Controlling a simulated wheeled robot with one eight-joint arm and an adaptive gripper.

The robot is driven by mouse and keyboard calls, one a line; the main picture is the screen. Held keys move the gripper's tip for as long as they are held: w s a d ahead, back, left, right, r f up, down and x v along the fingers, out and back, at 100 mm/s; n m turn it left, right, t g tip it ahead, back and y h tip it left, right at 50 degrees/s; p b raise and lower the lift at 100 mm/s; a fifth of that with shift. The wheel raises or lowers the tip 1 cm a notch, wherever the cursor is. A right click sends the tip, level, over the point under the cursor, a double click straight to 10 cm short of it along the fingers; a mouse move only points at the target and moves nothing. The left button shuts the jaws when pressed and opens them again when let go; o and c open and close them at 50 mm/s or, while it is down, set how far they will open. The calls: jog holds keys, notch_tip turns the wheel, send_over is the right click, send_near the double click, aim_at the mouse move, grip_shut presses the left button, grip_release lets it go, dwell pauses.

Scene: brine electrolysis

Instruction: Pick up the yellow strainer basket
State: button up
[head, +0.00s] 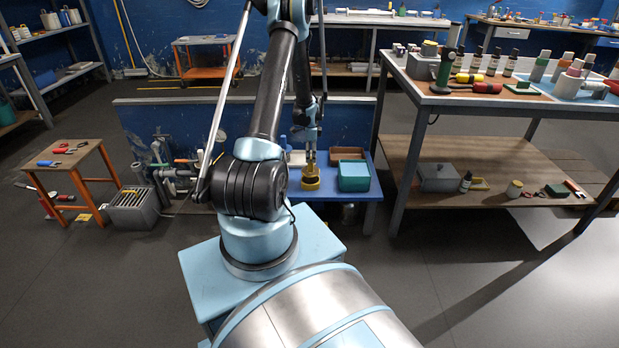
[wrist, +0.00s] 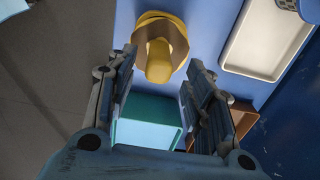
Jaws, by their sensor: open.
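The yellow strainer basket (head: 310,184) stands on the low blue table. In the wrist view the yellow strainer basket (wrist: 172,33) shows a round, wide body with a rounded yellow part pointing toward the camera. My gripper (head: 311,164) is just above it in the head view. In the wrist view my gripper (wrist: 158,75) is open, with one finger on each side and the gap between them empty. The basket lies just beyond the fingertips, roughly centred between them. I cannot tell whether a finger touches it.
A teal box (head: 354,176) stands close right of the basket, and a brown box (head: 347,154) behind it. The wrist view shows a white tray (wrist: 265,35) nearby. A low blue wall (head: 155,118) runs behind. A tall workbench (head: 400,160) stands to the right.

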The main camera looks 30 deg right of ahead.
aim_at(311, 171)
jog(key=shift+f, duration=2.65)
jog(key=shift+c, duration=0.4)
grip_shut()
